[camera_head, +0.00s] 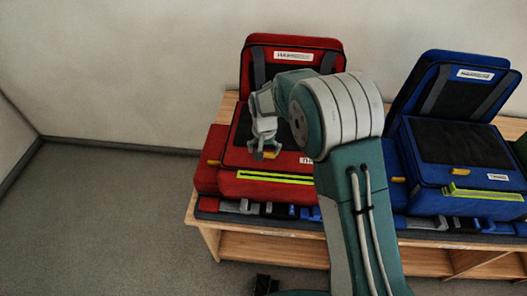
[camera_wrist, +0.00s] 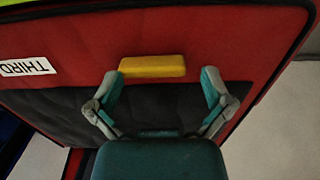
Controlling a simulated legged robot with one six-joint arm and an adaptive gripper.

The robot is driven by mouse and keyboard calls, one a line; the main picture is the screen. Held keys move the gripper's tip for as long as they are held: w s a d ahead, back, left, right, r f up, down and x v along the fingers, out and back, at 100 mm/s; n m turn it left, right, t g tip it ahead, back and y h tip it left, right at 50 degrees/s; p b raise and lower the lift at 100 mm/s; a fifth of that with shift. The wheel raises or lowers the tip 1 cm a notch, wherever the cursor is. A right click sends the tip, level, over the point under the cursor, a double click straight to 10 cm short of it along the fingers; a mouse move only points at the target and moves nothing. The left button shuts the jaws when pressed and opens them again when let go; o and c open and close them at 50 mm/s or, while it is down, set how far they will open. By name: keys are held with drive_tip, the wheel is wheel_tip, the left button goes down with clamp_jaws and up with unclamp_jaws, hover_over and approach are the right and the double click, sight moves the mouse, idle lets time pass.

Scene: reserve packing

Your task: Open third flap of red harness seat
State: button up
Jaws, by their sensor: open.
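The red harness seat (camera_head: 232,187) stands on the bench with its lid-like red flap (camera_head: 339,49) raised at the back. A red flap with a dark panel lies on its front part; in the wrist view this red flap (camera_wrist: 225,40) carries a white label reading THIRD (camera_wrist: 27,67), upside down. A yellow tab (camera_wrist: 152,66) sits at the flap's edge of the dark panel, between my fingertips. My gripper (camera_head: 262,151) is open over this tab, which also shows in the head view partly covered. In the wrist view my gripper (camera_wrist: 161,77) has its fingers on either side; contact cannot be told.
A blue harness seat (camera_head: 409,190) with a raised flap stands on the wooden bench (camera_head: 285,246) to the right. A second yellow tab (camera_head: 213,162) shows at the red seat's left. Straps lie along the bench front. Floor to the left is clear.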

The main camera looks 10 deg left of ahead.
drive_tip(key=shift+d+f, duration=0.25)
drive_tip(key=shift+d, duration=0.3)
drive_tip(key=shift+a, duration=0.25)
drive_tip(key=c, duration=1.1)
drive_tip(key=shift+o, duration=0.2)
